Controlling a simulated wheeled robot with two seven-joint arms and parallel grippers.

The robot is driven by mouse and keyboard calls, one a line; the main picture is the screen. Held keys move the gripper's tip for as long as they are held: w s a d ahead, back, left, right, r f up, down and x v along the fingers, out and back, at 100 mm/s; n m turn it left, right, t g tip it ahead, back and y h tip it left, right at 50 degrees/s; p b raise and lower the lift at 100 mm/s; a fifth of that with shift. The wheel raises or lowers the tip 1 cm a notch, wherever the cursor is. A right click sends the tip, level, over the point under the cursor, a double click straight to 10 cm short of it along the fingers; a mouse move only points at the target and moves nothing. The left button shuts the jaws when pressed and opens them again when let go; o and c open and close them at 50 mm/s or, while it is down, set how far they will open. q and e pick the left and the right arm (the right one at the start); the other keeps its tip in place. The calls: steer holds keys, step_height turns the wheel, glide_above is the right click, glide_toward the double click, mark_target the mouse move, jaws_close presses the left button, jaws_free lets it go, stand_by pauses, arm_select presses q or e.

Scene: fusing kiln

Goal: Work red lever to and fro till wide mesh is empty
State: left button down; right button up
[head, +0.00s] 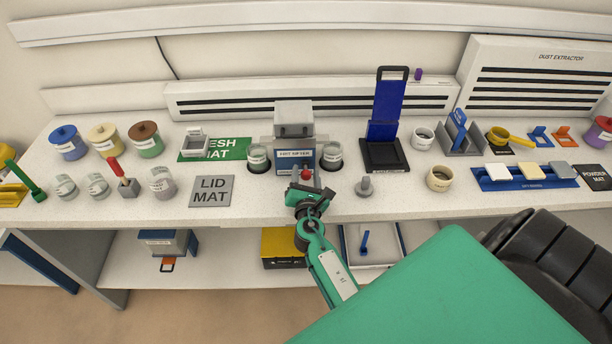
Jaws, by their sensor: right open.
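The grey and blue sifter (295,140) stands near the middle of the bench, with a grey box-shaped top part (293,116). The red lever (305,174) shows as a red knob at the sifter's lower front. My right gripper (305,196) is open right at the knob, on its near side; I cannot tell whether it touches it. I cannot tell which part is the wide mesh, and the inside of the sifter is hidden. A small grey square frame (193,141) lies on the green mesh mat (235,149). My left gripper is not in view.
Labelled jars (258,158) and (331,155) flank the sifter closely. A tall blue and black stand (386,120) and a grey knobbed piece (365,186) are to its right. The grey lid mat (212,190) at left is bare. Shelves below hold boxes.

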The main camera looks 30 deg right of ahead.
jaws_close()
steer(key=w+a, duration=0.1)
steer(key=w+a+b, duration=0.1)
steer(key=a, duration=0.1)
steer(key=w+a, duration=0.1)
steer(key=a, duration=0.1)
steer(key=shift+w+a+b, duration=0.15)
steer(key=shift+a+b, duration=0.1)
steer(key=shift+b, duration=0.1)
steer(key=shift+c, duration=1.1)
jaws_free()
steer(key=shift+o, duration=1.1)
steer(key=shift+w+a, duration=0.1)
steer(key=shift+a, duration=0.05)
